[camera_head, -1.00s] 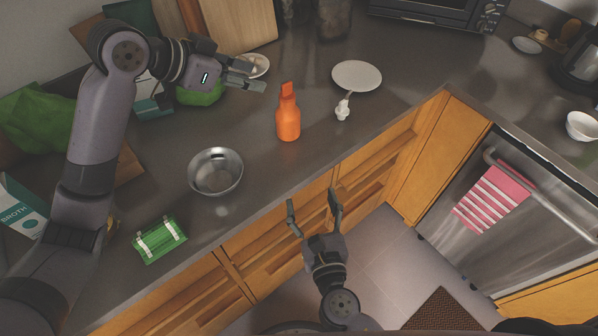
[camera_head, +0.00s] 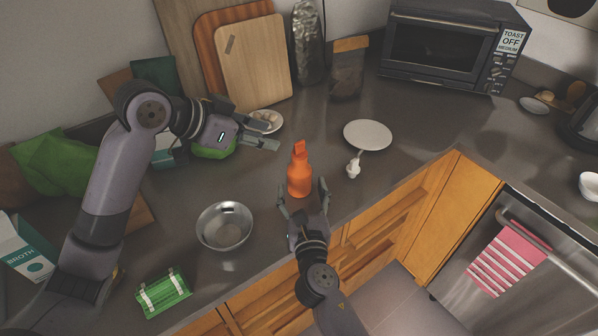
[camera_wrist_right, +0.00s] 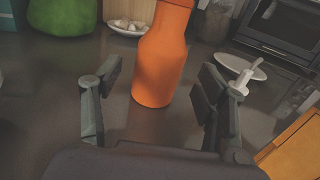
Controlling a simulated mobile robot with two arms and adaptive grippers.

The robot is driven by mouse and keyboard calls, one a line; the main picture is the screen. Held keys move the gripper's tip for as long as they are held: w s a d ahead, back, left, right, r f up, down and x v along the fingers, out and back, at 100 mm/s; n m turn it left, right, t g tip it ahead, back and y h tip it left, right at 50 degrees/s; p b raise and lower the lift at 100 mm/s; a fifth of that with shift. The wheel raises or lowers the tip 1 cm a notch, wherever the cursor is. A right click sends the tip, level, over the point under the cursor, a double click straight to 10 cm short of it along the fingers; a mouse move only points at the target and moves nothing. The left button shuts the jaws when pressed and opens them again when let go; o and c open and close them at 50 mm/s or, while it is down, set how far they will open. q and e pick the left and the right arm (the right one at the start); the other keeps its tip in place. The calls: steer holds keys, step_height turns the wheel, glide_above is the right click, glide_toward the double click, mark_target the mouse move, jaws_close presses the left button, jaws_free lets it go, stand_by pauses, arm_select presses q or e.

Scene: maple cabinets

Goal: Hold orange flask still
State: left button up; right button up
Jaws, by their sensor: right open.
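The orange flask (camera_head: 299,176) stands upright on the dark counter in the head view. In the right wrist view the flask (camera_wrist_right: 160,65) stands just ahead of the fingers, centred between them, its top cut off by the frame. My right gripper (camera_head: 302,197) is open at the near side of the flask, with a finger to either side of its lower front; the wrist view shows the right gripper (camera_wrist_right: 158,105) empty. My left gripper (camera_head: 272,132) is behind and left of the flask, apart from it, above the counter near a small white dish. Whether its fingers are parted is unclear.
A metal bowl (camera_head: 224,228) stands left of the flask, with a green package (camera_head: 163,293) nearer the front. A toaster oven (camera_head: 446,45) and cutting boards (camera_head: 254,62) stand behind.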

steer(key=w, duration=0.6)
steer(key=shift+w+a, duration=0.2)
steer(key=shift+a, duration=0.15)
steer(key=shift+c, duration=0.4)
steer(key=c, duration=1.3)
arm_select(q)
steer(key=shift+d, duration=0.3)
steer(key=shift+c, duration=1.2)
arm_select(e)
steer(key=shift+c, duration=0.3)
arm_select(q)
steer(key=g+y, duration=0.4)
steer(key=y, duration=0.1)
glide_toward(300, 142)
steer(key=d+f, duration=0.1)
steer(key=f, duration=0.1)
steer(key=shift+y, duration=0.3)
steer(key=shift+w+x, duration=0.15)
steer(key=shift+x, duration=1.8)
steer(key=shift+w+x, duration=0.1)
steer(key=shift+x, duration=1.8)
